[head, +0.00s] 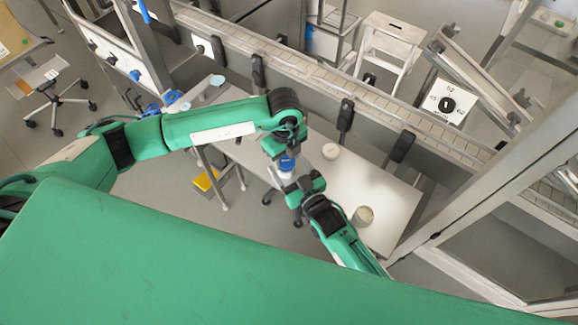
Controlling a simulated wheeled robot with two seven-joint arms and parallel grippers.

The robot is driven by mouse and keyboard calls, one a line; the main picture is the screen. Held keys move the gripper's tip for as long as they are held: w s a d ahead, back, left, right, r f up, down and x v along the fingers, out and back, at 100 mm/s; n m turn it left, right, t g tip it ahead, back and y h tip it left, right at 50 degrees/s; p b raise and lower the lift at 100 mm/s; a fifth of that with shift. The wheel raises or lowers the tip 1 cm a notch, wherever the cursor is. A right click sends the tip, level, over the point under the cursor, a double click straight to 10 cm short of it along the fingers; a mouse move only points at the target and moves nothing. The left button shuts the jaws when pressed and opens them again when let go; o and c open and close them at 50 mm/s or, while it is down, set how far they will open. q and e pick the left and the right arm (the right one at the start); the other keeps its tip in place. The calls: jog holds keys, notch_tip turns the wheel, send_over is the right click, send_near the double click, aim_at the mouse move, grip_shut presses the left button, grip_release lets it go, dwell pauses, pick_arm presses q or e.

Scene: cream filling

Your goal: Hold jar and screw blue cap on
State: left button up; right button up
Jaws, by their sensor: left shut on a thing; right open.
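The blue cap (286,162) is at the tips of my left gripper (281,155), which is shut on it from above. A pale jar (285,174) shows directly below the cap. I cannot tell whether the cap is seated, tilted or just above the jar's mouth. My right gripper (293,181), coming from the lower right, is open close beside the jar. The fingertips of both grippers are small and partly hidden, so contact with the jar is unclear.
The white table (375,185) runs diagonally under the grippers. A conveyor rail (330,80) runs behind. Table space right of the grippers is mostly clear.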

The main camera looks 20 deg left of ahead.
jog(key=v, duration=1.2)
jog(key=shift+w+a+r+g+h, duration=0.2)
jog(key=shift+a+r+g+h, duration=0.15)
jog(key=shift+h, duration=0.25)
jog(key=shift+r+g+h, duration=0.45)
jog(key=shift+g+h, duration=0.2)
jog(key=shift+h, duration=0.15)
jog(key=x, duration=1.2)
jog(key=shift+s, duration=0.1)
